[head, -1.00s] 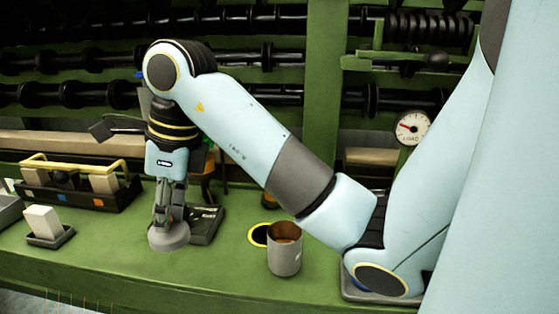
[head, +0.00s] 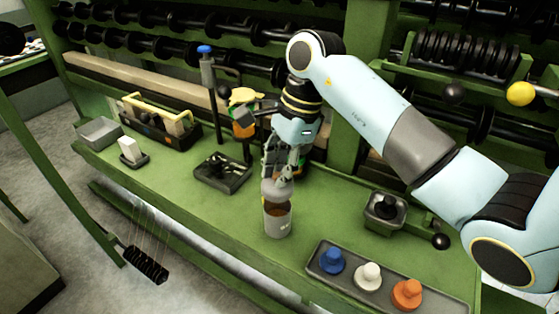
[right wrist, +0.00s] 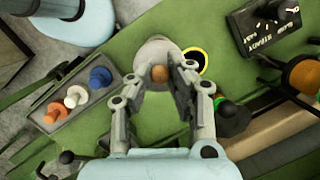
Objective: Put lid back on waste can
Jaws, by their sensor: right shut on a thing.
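The waste can (head: 277,222) is a grey open cylinder with a brownish inside, standing upright on the green bench in the head view. The lid (head: 276,189) is a round grey disc just above the can's mouth; part of the dark opening shows below it, so it does not appear seated. My right gripper (head: 281,171) points down and is shut on the lid's top. In the right wrist view a brown knob (right wrist: 160,74) sits between the fingertips, over the grey lid (right wrist: 152,52). The can is mostly hidden there. My left gripper is not in view.
A tray of blue, white and orange pegs (head: 327,276) lies front right of the can. A dark tray (head: 222,180) is to its left, and a small press (head: 386,208) to its right. A yellow-black ring (right wrist: 204,62) lies beside the lid in the wrist view.

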